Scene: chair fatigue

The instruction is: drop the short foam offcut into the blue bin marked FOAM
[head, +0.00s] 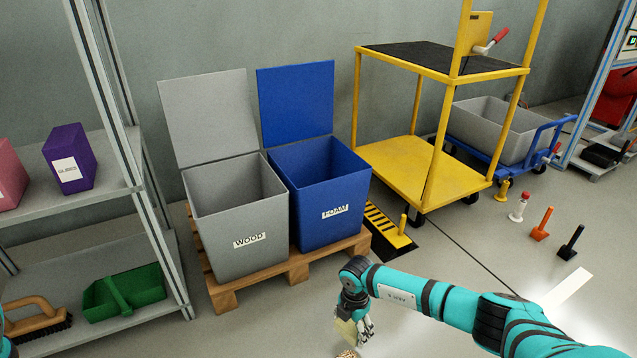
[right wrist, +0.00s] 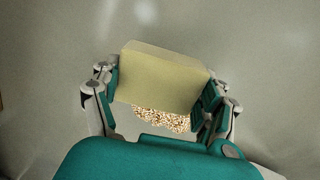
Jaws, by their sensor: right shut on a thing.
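The short foam offcut (right wrist: 165,75) is a pale yellow block. My right gripper (right wrist: 163,88) is shut on it in the right wrist view, with one finger on each end. In the head view my right gripper (head: 354,322) points down with the offcut (head: 346,331), in front of the pallet and near the floor. The blue bin marked FOAM (head: 335,212) stands behind and to the left of it, with its lid (head: 296,102) raised. The inside floor of the bin is hidden. A bit of teal at the lower left edge may be my left arm; no left gripper shows.
A grey bin marked WOOD (head: 245,238) stands left of the blue bin on the wooden pallet (head: 297,262). A speckled tan thing (head: 347,353) lies below the gripper. A yellow trolley (head: 415,170) is to the right; shelves (head: 85,210) are at left. Small coloured posts (head: 541,225) stand at right.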

